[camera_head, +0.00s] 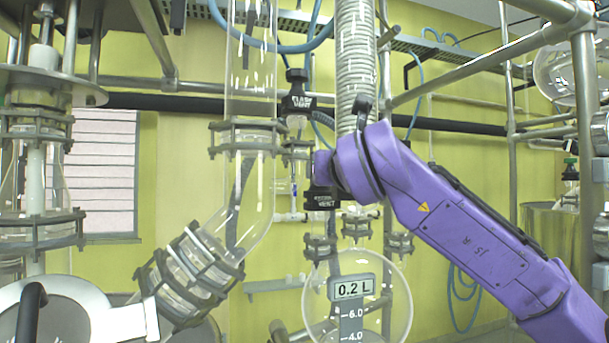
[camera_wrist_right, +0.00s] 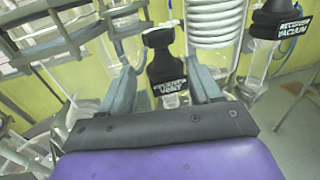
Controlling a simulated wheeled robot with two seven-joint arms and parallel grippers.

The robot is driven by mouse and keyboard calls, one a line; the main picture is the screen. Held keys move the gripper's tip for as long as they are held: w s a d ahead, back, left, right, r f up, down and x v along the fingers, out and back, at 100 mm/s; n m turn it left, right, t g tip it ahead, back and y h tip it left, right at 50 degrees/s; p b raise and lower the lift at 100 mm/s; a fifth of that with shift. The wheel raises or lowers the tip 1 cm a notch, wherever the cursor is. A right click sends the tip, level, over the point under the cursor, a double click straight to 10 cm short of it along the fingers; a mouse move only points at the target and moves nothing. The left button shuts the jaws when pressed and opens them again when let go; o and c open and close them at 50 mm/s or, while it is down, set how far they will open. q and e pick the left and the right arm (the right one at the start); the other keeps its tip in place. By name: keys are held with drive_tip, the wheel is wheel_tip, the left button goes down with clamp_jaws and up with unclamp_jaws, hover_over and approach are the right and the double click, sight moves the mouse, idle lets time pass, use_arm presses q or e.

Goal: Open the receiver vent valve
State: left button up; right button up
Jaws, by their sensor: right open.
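The receiver vent valve (camera_wrist_right: 165,72) has a black handle with a white-lettered label. In the right wrist view it stands upright between the two grey fingers of my right gripper (camera_wrist_right: 162,80). The fingers are open, one on each side of the handle, and whether either touches it is unclear. In the head view the black valve body (camera_head: 321,200) shows just below and left of my purple right wrist, above the round glass receiver (camera_head: 384,285). The wrist hides most of the right gripper there. My left gripper is not in view.
The black flash vent valve (camera_head: 297,102) is above and left of my wrist. A receiver vacuum valve (camera_wrist_right: 286,25) is at the right in the wrist view. A ribbed hose or coil (camera_head: 355,60), a large glass tube (camera_head: 250,75) and metal frame pipes crowd the space.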

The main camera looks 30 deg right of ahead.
drive_tip(key=p+x, duration=0.5)
drive_tip(key=x, duration=0.5)
drive_tip(key=shift+w+d+r, duration=0.15)
drive_tip(key=shift+w+r, duration=0.05)
drive_tip(key=shift+w, duration=0.05)
drive_tip(key=shift+s+r, duration=0.1)
drive_tip(key=shift+s, duration=0.15)
drive_tip(key=c, duration=0.7)
